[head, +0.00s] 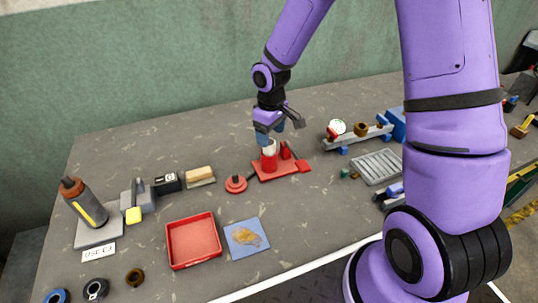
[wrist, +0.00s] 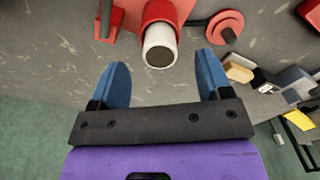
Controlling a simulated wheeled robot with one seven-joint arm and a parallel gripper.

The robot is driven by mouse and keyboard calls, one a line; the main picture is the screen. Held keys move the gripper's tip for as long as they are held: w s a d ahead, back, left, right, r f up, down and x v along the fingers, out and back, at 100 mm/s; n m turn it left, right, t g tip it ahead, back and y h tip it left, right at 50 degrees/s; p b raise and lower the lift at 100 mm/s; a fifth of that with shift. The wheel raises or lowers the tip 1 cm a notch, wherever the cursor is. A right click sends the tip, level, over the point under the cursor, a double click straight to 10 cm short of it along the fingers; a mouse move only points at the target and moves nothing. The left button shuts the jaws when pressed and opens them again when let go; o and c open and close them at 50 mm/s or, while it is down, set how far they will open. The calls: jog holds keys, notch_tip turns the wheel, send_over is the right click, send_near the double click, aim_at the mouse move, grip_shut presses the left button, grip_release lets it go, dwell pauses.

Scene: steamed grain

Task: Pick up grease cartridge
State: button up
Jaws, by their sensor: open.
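The grease cartridge (head: 269,149) looks like a white cylinder standing upright in a red holder (head: 268,163) on a red base plate. In the wrist view, the white cartridge (wrist: 159,46) shows its dark round end, with the red holder (wrist: 158,12) around its far part. My gripper (head: 279,130) is just above the cartridge in the head view and partly covers its top. In the wrist view, my gripper (wrist: 163,65) has its two blue fingers apart, with nothing between them. The cartridge lies just beyond the fingertips, roughly centred between them.
A red round part (head: 236,184) sits left of the holder. A red tray (head: 193,241) and a blue cloth-like square (head: 246,238) lie in front. A dark bottle (head: 84,202) stands at the left. A metal rail (head: 358,137) and a grey grate (head: 377,167) are at the right.

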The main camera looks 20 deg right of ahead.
aim_at(269, 155)
jog(key=shift+w+a+f, duration=0.1)
jog(key=shift+w+f, duration=0.05)
jog(key=shift+f, duration=1.2)
jog(key=shift+w+a+f, duration=0.1)
jog(key=shift+w+f, duration=0.05)
jog(key=shift+f, duration=1.15)
jog(key=shift+d, duration=0.1)
jog(key=c, duration=1.1)
